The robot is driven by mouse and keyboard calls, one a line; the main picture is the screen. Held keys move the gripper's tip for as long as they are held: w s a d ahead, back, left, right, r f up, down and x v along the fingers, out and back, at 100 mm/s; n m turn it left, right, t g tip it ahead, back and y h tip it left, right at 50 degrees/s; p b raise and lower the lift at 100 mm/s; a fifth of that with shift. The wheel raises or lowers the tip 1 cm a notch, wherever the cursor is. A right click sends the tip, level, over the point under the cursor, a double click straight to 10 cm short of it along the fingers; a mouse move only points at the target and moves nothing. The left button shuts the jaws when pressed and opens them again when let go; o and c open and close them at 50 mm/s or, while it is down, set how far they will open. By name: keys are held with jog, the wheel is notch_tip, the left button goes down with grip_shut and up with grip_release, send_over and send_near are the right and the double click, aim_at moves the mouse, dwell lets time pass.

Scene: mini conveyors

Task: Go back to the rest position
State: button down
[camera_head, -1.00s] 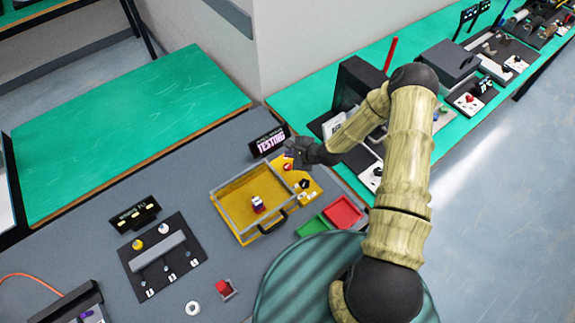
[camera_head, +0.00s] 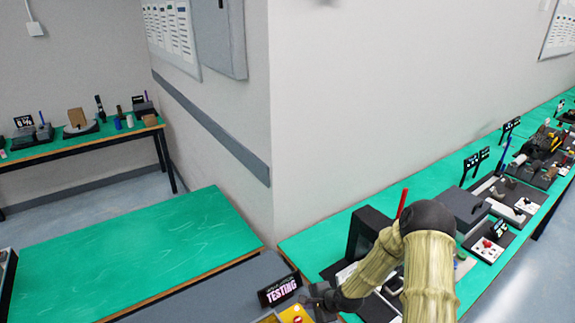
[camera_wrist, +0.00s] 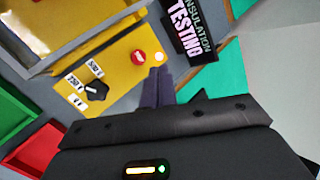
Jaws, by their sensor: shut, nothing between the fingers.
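My gripper (camera_head: 312,300) is low in the head view, right of the black TESTING sign (camera_head: 280,290), at the end of my folded arm. In the wrist view my gripper (camera_wrist: 158,88) shows its two dark fingers together, with nothing between them. They are above the yellow test panel (camera_wrist: 118,70), apart from any object as far as I can tell. The panel carries a red button (camera_wrist: 139,57), a black knob (camera_wrist: 96,90) and small white labels.
The clear-walled yellow box (camera_wrist: 60,48) is at the upper left of the wrist view. Green (camera_wrist: 12,108) and red (camera_wrist: 38,150) trays lie at left. The green table (camera_head: 130,250) is bare. Equipment, including a grey box (camera_head: 462,208), lines the right bench beside the wall.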

jog(key=s+d+r+n+g+h+b, duration=0.1)
jog(key=s+d+r+n+h+b, duration=0.1)
jog(key=s+d+r+n, duration=0.2)
jog(key=s+d+r+n+g+h+b, duration=0.1)
jog(key=s+d+r+n+h+b, duration=0.2)
jog(key=s+r+n, duration=0.7)
jog(key=s+d+r, duration=0.1)
jog(key=s+r, duration=0.5)
jog(key=r, duration=0.1)
jog(key=shift+d+g, duration=0.15)
jog(key=shift+g, duration=0.25)
jog(key=shift+s, duration=0.1)
dwell(1.5)
